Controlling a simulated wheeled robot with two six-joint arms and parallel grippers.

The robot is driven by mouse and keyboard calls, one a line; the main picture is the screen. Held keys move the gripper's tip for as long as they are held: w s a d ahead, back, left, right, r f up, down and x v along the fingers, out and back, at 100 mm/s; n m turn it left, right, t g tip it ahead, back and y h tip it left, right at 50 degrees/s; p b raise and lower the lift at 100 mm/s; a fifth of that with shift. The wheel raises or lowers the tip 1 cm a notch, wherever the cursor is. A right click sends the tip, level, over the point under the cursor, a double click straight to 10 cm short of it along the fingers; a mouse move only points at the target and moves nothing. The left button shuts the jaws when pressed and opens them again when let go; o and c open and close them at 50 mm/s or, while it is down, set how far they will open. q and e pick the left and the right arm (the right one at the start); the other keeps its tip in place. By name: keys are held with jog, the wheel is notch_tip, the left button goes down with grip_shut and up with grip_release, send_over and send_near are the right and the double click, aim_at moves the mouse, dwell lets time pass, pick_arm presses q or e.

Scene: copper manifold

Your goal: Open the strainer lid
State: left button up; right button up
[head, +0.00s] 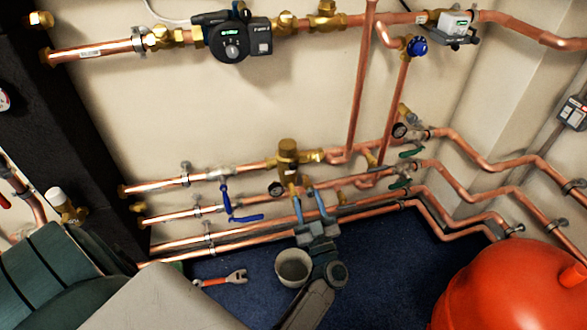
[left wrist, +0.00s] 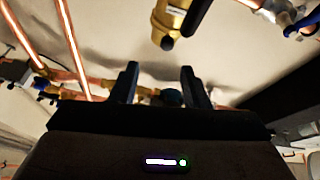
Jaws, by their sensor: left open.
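A brass fitting (head: 288,155) with a round cap on top sits on the upper of the low copper pipes in the head view. It looks like the strainer, but which part is its lid I cannot tell for sure. My left gripper (head: 305,194) is just below it, fingers pointing up and spread apart with nothing between them. In the left wrist view the two dark fingers (left wrist: 159,78) are apart. A brass body (left wrist: 174,18) with a dark end hangs beyond and above them, not touching.
A grey bucket (head: 293,268) stands on the blue floor below the pipes. A red-handled wrench (head: 222,279) lies left of it. A blue-lever valve (head: 226,197) and a pressure gauge (head: 275,188) sit close by. A red tank (head: 510,285) fills the lower right.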

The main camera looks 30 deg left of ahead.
aim_at(294, 169)
pick_arm(q)
jog(key=shift+n+g+y, duration=0.4)
jog(key=x, duration=1)
jog(key=shift+a, duration=0.45)
grip_shut()
